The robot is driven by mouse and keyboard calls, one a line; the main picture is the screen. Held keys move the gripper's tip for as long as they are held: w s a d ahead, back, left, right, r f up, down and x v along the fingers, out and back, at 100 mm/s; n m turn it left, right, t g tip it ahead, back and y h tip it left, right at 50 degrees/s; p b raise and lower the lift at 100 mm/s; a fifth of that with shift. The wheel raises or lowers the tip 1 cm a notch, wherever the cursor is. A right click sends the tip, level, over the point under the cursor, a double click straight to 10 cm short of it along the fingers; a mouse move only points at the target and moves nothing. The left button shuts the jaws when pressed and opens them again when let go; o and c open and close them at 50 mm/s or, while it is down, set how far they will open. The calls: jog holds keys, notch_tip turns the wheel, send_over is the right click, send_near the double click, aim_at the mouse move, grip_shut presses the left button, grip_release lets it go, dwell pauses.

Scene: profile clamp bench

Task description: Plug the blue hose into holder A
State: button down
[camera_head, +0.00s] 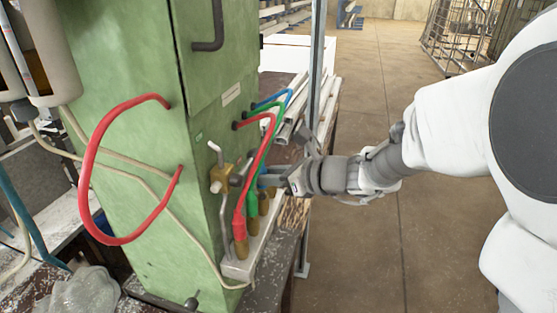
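The blue hose (275,100) leaves the side of the green cabinet and arcs to the right, then drops behind the green hose. Its lower end is hard to make out among the other hoses and my gripper. A pale holder block (245,266) carries a row of brass-coloured fittings (241,248). The red hose (239,222) stands in the nearest fitting, and the green hose (252,205) comes down to the one behind it. No letter A is readable. My gripper (270,181) reaches in from the right at the far fittings. Its fingertips are small and partly hidden, so their opening and any grip are unclear.
The green cabinet (135,190) stands close left of the hoses. A brass valve (221,178) with a metal lever is near my gripper. The floor (385,235) at the right is open.

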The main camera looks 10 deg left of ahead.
jog(key=shift+r+p, duration=0.7)
jog(key=shift+r, duration=0.25)
jog(key=d, duration=0.8)
jog(key=shift+s, duration=0.3)
dwell(0.9)
jog(key=w+p, duration=0.1)
jog(key=w, duration=1.2)
jog(key=shift+w+d+f, duration=0.25)
jog(key=shift+d+f, duration=0.05)
jog(key=shift+d, duration=0.15)
dwell(0.9)
jog(key=w+a, duration=0.1)
jog(key=a, duration=1.3)
jog(key=shift+a, duration=0.25)
dwell(1.7)
